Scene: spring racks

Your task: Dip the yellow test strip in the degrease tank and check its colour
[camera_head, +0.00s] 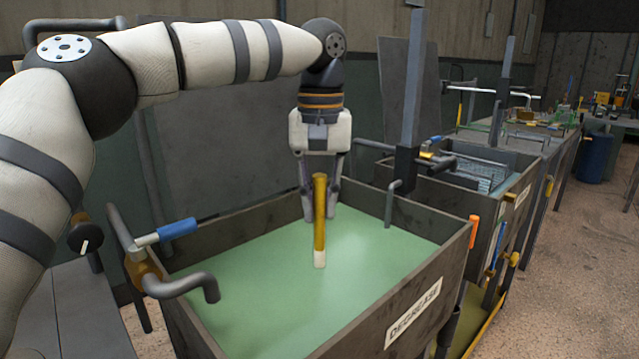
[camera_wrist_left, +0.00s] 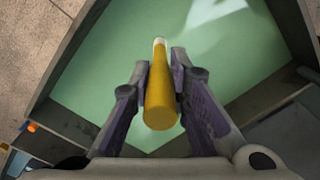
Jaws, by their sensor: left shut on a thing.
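My left gripper (camera_head: 319,200) hangs pointing down over the degrease tank (camera_head: 262,213) and is shut on the yellow test strip (camera_head: 320,215). The strip is upright, with its pale tip (camera_head: 320,259) at the bottom. The tip shows against the green liquid (camera_head: 270,275); I cannot tell whether it touches the surface. In the left wrist view the yellow strip (camera_wrist_left: 160,98) sits between the fingers (camera_wrist_left: 165,95), its pale end pointing away from me. The tank carries a label reading DEGREASE (camera_head: 413,312). My right gripper is not in view.
A grey spout with a blue-handled valve (camera_head: 178,229) stands at the tank's left rim. A dark post (camera_head: 411,100) rises at the back right corner. A second tank with a wire rack (camera_head: 480,172) is behind to the right. Open floor (camera_head: 570,260) lies right.

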